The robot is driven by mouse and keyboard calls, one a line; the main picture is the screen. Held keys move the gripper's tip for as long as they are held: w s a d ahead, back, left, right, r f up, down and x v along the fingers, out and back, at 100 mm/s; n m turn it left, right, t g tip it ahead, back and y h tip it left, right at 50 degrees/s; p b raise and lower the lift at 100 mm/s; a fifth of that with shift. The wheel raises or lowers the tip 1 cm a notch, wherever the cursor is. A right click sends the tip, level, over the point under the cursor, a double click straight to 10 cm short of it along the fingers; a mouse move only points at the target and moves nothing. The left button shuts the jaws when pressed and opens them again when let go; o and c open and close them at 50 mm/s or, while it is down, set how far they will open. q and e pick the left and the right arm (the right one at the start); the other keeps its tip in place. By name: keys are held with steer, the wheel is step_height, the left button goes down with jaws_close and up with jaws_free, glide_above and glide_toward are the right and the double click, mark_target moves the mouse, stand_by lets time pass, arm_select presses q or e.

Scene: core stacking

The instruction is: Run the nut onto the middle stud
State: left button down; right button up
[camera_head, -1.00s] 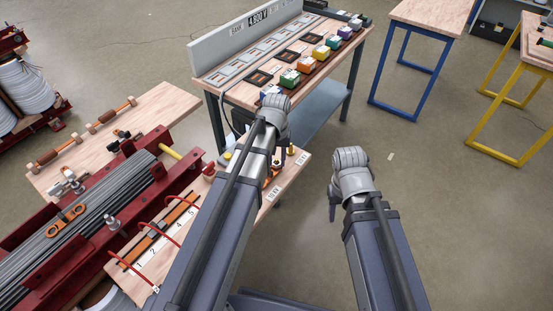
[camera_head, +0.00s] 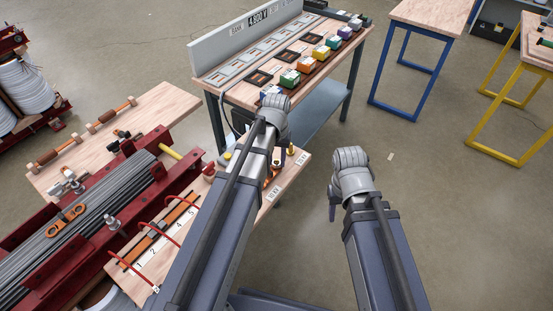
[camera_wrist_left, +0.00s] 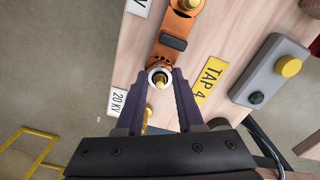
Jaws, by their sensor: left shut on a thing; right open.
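In the left wrist view, a pale metal nut (camera_wrist_left: 152,74) sits between the fingertips of my left gripper (camera_wrist_left: 160,84), which is shut on it. A brass stud tip (camera_wrist_left: 160,80) shows in the nut's hole, so the nut is around the stud end; how far down it sits I cannot tell. This stud is between a stud on a copper piece (camera_wrist_left: 187,4) at the top and a brass piece (camera_wrist_left: 147,118) partly hidden by the fingers. In the head view, my left arm mostly hides its gripper (camera_head: 283,160). My right gripper (camera_head: 332,208) is open and empty over the floor.
An orange bar with a dark block (camera_wrist_left: 173,43) lies by the stud. A yellow TAP 4 label (camera_wrist_left: 208,77) and a grey box with a yellow button (camera_wrist_left: 270,75) are to the right. A bench with coloured blocks (camera_head: 312,65) stands behind; red-framed equipment (camera_head: 80,220) is at left.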

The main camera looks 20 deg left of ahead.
arm_select(q)
steer(key=m, duration=0.3)
steer(key=shift+m, duration=0.3)
steer(key=m, duration=0.4)
steer(key=shift+m, duration=0.3)
steer(key=shift+m, duration=0.3)
steer(key=m, duration=0.4)
